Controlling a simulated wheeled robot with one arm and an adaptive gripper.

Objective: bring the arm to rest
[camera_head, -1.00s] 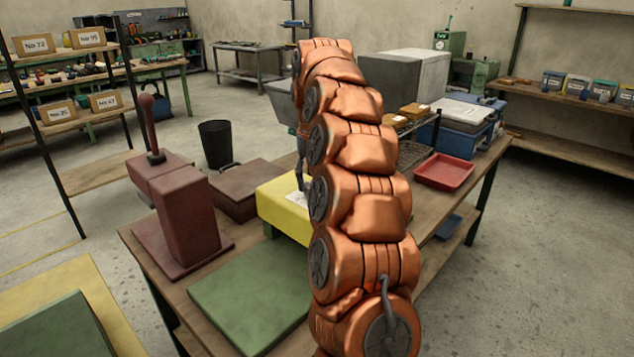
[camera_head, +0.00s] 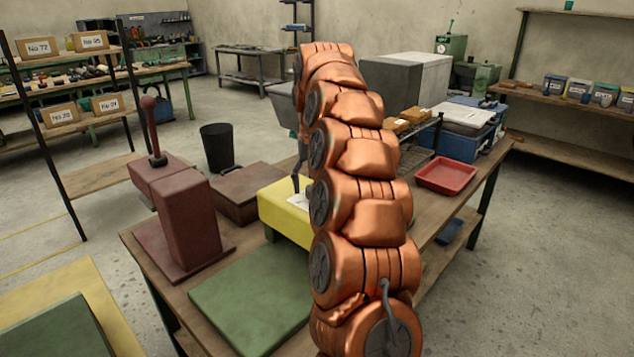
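My copper-coloured arm rises through the middle of the head view, its stacked joints curving up and away over the workbench. My gripper (camera_head: 298,180) shows only as a dark, thin part at the arm's left edge, over the yellow block (camera_head: 285,222). A white sheet (camera_head: 299,201) lies on that block just below the dark part. Whether they touch is unclear. The rest of my gripper is hidden behind the arm, so its opening and any held thing cannot be seen.
The wooden workbench (camera_head: 438,262) carries a green mat (camera_head: 250,300), a dark red press (camera_head: 188,215), a brown box (camera_head: 240,190), a red tray (camera_head: 446,175) and a blue crate (camera_head: 468,138). A black bin (camera_head: 217,147) stands behind. Open floor lies at right.

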